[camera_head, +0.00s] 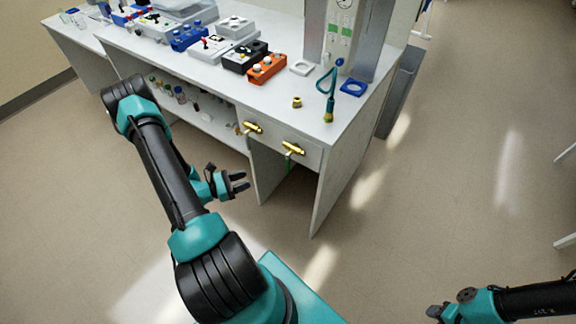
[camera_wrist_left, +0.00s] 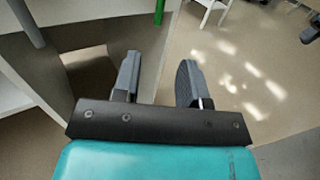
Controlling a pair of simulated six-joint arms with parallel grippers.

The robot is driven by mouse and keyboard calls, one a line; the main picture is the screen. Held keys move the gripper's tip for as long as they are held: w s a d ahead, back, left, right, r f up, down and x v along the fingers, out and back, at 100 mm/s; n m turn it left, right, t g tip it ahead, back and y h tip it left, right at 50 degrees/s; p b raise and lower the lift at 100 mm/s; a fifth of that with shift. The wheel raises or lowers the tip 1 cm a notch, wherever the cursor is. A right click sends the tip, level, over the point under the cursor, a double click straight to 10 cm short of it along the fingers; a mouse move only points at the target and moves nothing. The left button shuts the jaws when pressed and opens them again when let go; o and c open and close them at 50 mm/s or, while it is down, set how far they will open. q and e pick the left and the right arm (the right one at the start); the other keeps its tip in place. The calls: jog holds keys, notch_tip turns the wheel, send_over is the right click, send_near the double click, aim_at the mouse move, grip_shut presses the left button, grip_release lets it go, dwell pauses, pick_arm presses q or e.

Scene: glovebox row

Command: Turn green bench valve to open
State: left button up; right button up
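Two brass-coloured fittings show on the bench front edge, the left fitting (camera_head: 252,127) and the right fitting (camera_head: 293,149). A small green piece (camera_head: 289,166) hangs just under the right one; its handle position is too small to tell. A green upright bar (camera_wrist_left: 160,10) shows at the top of the left wrist view, beyond the fingers. My left gripper (camera_head: 241,182) is open and empty, in front of the bench and below and left of the right fitting. Its fingers show apart in the left wrist view (camera_wrist_left: 160,78). My right gripper (camera_head: 436,312) is at the bottom right, far from the bench; its fingers are unclear.
A lower shelf (camera_head: 205,122) holds small bottles. A side panel (camera_head: 345,175) closes the bench's right end.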

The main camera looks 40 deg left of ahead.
aim_at(288, 165)
pick_arm(q)
jog(key=x, duration=1.7)
jog(key=shift+w+d, duration=0.15)
jog(key=shift+w, duration=0.05)
grip_shut()
